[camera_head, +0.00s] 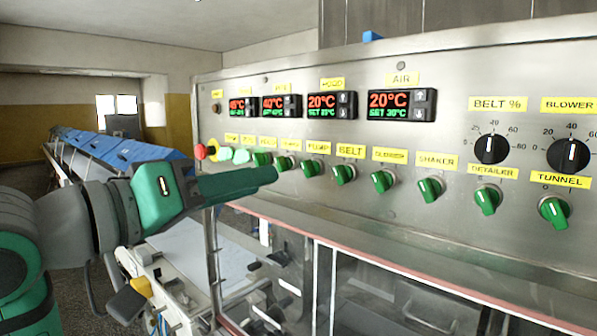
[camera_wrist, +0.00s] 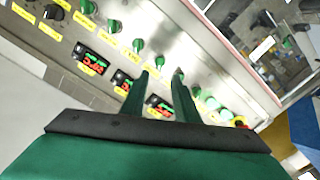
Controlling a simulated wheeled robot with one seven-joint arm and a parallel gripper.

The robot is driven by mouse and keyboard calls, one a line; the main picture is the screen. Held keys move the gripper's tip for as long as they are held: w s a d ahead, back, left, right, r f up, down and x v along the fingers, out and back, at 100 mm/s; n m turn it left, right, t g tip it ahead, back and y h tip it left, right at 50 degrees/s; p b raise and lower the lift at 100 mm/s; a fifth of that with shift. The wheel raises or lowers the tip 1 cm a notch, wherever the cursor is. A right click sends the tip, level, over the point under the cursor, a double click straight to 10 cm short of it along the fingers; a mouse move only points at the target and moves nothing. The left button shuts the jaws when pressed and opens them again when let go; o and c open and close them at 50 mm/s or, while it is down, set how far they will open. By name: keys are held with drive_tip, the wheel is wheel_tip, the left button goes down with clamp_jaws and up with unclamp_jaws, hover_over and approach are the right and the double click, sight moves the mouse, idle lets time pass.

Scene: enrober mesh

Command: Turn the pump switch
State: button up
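The control panel (camera_head: 450,130) carries a row of green rotary switches under yellow labels. A small label that seems to read PUMP (camera_head: 318,147) sits left of the BELT label, with a green switch (camera_head: 310,168) below it. My gripper (camera_head: 276,175) reaches in from the left, its fingertips left of that switch in the head view. In the wrist view my two fingers (camera_wrist: 162,76) are apart with nothing held. A green switch, likely the pump one (camera_wrist: 158,60), shows just beyond the gap. I cannot tell how far the fingertips are from it.
Neighbouring switches sit close on both sides, including the belt switch (camera_head: 343,174). A red button (camera_head: 200,151) and pale green buttons (camera_head: 240,156) lie left. Temperature displays (camera_head: 401,105) are above. A red-edged clear guard (camera_head: 420,285) runs below the panel.

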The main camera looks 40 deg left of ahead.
sight(304, 170)
drive_tip(key=w, duration=1)
drive_tip(key=shift+d, duration=0.4)
clamp_jaws()
